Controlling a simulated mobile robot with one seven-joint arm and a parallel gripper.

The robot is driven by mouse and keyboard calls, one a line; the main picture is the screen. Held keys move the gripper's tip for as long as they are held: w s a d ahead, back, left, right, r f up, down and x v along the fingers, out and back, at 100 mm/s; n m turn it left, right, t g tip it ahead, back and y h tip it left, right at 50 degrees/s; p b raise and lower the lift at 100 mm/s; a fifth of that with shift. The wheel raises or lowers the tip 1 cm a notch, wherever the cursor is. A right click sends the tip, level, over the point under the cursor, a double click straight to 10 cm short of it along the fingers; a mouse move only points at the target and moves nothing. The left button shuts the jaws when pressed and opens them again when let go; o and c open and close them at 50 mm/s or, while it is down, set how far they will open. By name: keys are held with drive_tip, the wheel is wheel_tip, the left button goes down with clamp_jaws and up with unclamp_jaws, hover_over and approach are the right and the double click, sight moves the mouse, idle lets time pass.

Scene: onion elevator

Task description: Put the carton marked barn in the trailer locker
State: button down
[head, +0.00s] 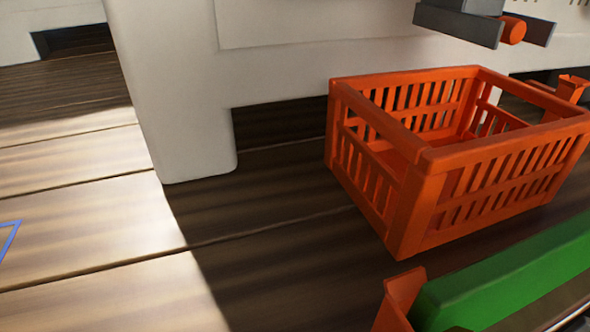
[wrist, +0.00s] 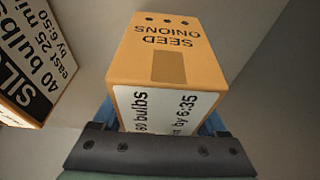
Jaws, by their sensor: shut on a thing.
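In the wrist view my gripper (wrist: 160,118) is shut on a tan carton (wrist: 140,62), with blue fingers at its two sides. Its top reads "SEED ONIONS". A white label on its near face shows "bulbs" and "by 6:35"; the rest of that label is hidden, so I cannot read whether it says barn. A second carton (wrist: 35,55) at the left has a black and white label reading "SIL", cut off, "40 bulbs", "east 25 mi" and "by 6:50". My gripper is not in the head view. I cannot identify the trailer locker in either view.
In the head view an empty orange slatted crate (head: 425,158) stands on the plank floor (head: 90,215), beside a cream body (head: 175,95). A grey fitting with an orange rod (head: 512,30) is above it. A green block (head: 510,280) fills the lower right.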

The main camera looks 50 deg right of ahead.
unclamp_jaws()
drive_tip(key=p+v, duration=0.2)
drive_tip(key=v, duration=0.3)
drive_tip(key=shift+r+p, duration=0.2)
drive_tip(key=shift+p, duration=0.1)
drive_tip(key=s+a, duration=0.2)
drive_tip(key=s, duration=0.1)
drive_tip(key=s+a, duration=0.2)
drive_tip(key=s, duration=0.2)
drive_tip(key=s+a+p, duration=0.1)
drive_tip(key=s+a, duration=0.1)
drive_tip(key=s, duration=0.1)
drive_tip(key=shift+s+a+f, duration=0.1)
drive_tip(key=shift+s+a, duration=0.05)
drive_tip(key=shift+s, duration=0.1)
